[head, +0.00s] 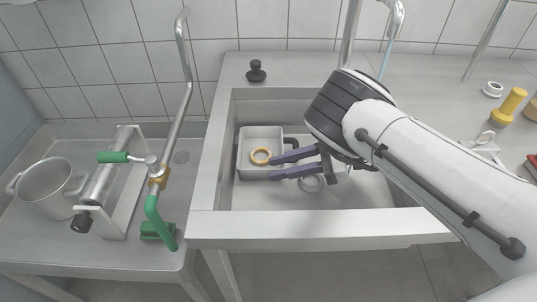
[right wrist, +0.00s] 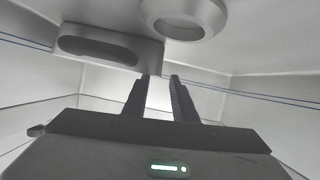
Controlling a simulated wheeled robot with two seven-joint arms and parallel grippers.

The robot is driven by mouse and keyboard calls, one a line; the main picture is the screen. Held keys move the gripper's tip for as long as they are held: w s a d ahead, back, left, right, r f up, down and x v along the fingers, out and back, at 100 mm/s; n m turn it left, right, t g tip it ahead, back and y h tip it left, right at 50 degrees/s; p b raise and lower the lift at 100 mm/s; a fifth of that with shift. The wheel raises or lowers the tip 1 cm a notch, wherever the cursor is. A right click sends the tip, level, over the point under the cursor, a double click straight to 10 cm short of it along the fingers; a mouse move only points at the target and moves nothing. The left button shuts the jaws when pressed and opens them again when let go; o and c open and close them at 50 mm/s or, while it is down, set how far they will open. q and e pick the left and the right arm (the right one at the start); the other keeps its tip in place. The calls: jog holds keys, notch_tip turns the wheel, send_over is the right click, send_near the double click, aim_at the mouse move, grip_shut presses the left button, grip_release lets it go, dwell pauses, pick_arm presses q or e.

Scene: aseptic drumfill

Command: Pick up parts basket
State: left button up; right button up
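My left gripper is not in view.
The sink's front rim (head: 300,224) and walls surround the basket. A round ring-shaped fitting (head: 311,185) lies on the basin floor below the gripper. At left are a pot (head: 46,187) and a pipe with green handles (head: 153,212). A black knob (head: 256,71) stands behind the basin.

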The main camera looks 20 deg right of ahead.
aim_at(269, 170)
jog(key=shift+x, duration=2.9)
grip_shut()
